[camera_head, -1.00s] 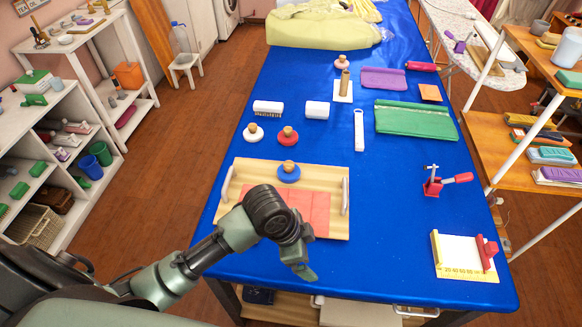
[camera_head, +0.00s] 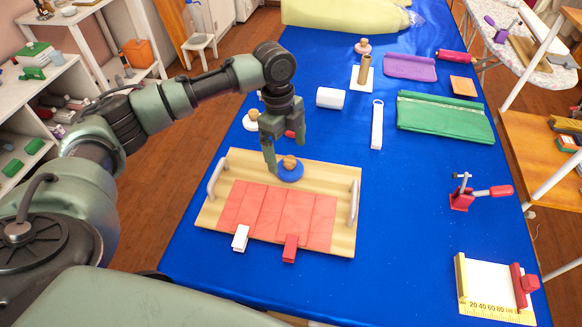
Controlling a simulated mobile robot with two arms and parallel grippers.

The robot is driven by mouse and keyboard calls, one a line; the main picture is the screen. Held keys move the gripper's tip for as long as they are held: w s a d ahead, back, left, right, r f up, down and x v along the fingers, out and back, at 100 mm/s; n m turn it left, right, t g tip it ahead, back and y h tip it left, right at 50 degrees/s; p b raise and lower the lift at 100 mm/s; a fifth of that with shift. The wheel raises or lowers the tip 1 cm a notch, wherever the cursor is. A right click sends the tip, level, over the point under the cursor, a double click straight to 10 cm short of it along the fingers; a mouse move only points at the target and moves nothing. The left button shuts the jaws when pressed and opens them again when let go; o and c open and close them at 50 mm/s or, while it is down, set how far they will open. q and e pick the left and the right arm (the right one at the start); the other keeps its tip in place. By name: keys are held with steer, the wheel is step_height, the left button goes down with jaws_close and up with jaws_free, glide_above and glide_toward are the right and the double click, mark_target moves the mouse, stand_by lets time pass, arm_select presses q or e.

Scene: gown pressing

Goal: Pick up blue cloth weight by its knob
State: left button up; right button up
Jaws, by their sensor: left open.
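The blue cloth weight (camera_head: 290,173) is a round blue disc with a wooden knob (camera_head: 290,161) on top. It sits at the back edge of the wooden tray (camera_head: 341,242), behind the folded red cloth (camera_head: 283,213). My left gripper (camera_head: 280,160) is open and points down just behind and left of the weight. One finger comes down close to the knob's left side; I cannot tell whether it touches. My right gripper is not in view.
A white weight (camera_head: 250,123) and a mostly hidden red one (camera_head: 291,134) stand behind the tray. The tray has two upright handles. A white clip (camera_head: 240,238) and a red clip (camera_head: 290,248) lie at the red cloth's front edge.

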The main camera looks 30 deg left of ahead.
mark_target(289, 159)
arm_select(q)
steer(key=f, duration=0.3)
steer(key=f+p, duration=0.1)
steer(key=f, duration=0.1)
steer(key=shift+w+d+f, duration=0.15)
steer(key=shift+w+d, duration=0.05)
steer(key=shift+d, duration=0.15)
jaws_close()
